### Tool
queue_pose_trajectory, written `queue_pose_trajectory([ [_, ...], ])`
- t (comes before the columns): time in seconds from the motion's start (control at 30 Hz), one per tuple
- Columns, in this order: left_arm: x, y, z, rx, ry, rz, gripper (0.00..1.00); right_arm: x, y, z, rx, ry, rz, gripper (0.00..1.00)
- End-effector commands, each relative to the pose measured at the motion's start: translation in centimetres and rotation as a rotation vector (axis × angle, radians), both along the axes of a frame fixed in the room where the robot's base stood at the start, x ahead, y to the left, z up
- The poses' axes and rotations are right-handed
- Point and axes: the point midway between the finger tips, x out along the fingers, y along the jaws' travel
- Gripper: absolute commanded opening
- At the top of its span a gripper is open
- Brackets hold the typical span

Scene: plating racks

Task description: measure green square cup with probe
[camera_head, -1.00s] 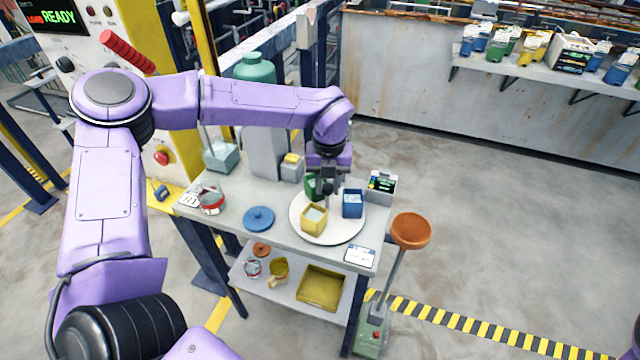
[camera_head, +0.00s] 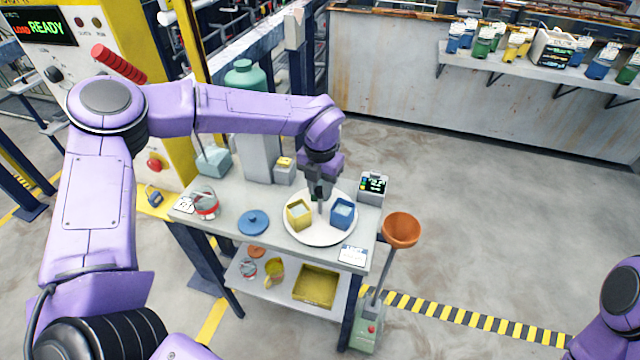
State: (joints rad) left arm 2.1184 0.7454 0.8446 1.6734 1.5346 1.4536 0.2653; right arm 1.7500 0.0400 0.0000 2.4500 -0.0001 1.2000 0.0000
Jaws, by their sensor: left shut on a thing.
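My left gripper (camera_head: 318,188) points down over the white round plate (camera_head: 322,238) and is shut on the probe, a thin grey rod (camera_head: 320,205) below the fingers. The rod's lower end is between and behind a yellow square cup (camera_head: 299,214) and a blue square cup (camera_head: 342,213). The green square cup is mostly or wholly hidden behind my gripper, so I cannot tell whether the rod is in it. A small meter (camera_head: 373,186) with a lit display stands at the table's back right. My right gripper is not in view.
The grey table (camera_head: 222,232) also bears a blue lid (camera_head: 253,222), a red-and-white can (camera_head: 206,205) and a white card (camera_head: 352,255). An orange bowl on a stand (camera_head: 401,230) is close to its right side. The floor farther right is clear.

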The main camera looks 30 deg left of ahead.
Motion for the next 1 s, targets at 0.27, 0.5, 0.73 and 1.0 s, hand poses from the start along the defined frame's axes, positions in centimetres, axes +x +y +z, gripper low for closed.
queue_pose_trajectory([
  [0.27,0.4,0.0,0.7,-0.003,-0.018,-0.134,0.0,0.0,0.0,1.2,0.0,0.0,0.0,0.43],
  [0.5,0.5,0.1,0.7,-0.001,-0.019,-0.231,0.0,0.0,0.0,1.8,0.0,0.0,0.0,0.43],
  [0.73,0.5,0.1,0.7,0.0,-0.02,-0.293,0.0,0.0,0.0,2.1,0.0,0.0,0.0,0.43],
  [1.0,0.5,0.1,0.6,0.0,-0.021,-0.326,0.0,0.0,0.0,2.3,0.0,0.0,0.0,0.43],
])
